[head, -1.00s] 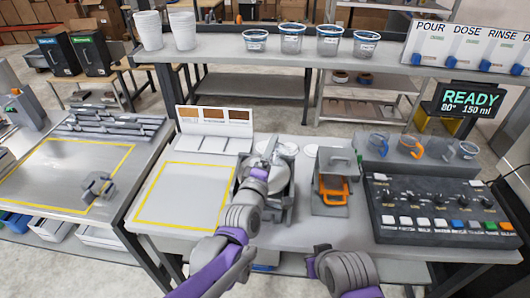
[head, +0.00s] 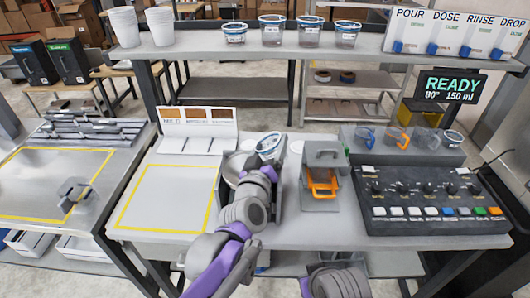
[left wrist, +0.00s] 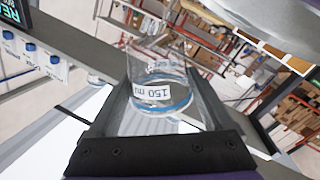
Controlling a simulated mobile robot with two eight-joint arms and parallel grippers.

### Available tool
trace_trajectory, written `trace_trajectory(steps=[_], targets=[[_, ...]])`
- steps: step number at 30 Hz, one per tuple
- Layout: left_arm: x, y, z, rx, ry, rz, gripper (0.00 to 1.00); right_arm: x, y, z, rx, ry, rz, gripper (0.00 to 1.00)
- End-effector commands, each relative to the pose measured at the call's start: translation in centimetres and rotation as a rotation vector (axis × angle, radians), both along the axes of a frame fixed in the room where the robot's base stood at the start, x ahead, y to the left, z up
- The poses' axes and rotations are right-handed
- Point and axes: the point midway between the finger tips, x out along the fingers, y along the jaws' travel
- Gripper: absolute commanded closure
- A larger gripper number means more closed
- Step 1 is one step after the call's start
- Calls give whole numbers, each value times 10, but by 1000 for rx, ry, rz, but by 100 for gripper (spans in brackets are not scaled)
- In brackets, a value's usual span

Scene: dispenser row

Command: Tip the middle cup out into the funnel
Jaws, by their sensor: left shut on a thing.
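My left gripper (head: 266,165) is shut on a clear cup (head: 269,144) with a blue rim, above the middle bench. The cup looks tilted in the head view. In the left wrist view the cup (left wrist: 158,75) sits between the fingers, with a blue band and an upside-down "150 ml" label. I cannot tell whether anything runs out of it. A round grey rim (head: 230,170) shows just left of the gripper, mostly hidden by my arm. I cannot tell if it is the funnel.
Several clear cups (head: 310,32) stand on the shelf behind. A device with an orange handle (head: 322,184) stands right of the gripper. A button panel (head: 430,207) and mugs (head: 398,138) are further right. A yellow-framed area (head: 165,197) is clear.

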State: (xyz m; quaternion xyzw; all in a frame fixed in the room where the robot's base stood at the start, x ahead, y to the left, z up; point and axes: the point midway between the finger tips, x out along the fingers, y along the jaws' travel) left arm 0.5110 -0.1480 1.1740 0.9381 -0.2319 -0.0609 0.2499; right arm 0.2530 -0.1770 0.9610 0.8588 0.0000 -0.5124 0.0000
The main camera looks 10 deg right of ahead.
Motion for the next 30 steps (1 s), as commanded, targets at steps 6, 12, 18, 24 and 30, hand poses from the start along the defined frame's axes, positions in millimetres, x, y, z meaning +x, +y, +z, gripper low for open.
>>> trace_trajectory(steps=[6,12,18,24,30], targets=[[-2,-2,-1,174,-88,1,82,-12,0,-34,0,23,0,100],[-3,-5,5,332,-170,1,82,-18,0,-54,0,34,0,100],[-3,-6,11,442,-228,1,82,-19,0,-62,0,37,0,100],[-3,-6,13,467,-242,2,82,-19,0,-63,0,38,0,100],[-3,-6,13,466,-242,2,82,-19,0,-62,0,37,0,100]])
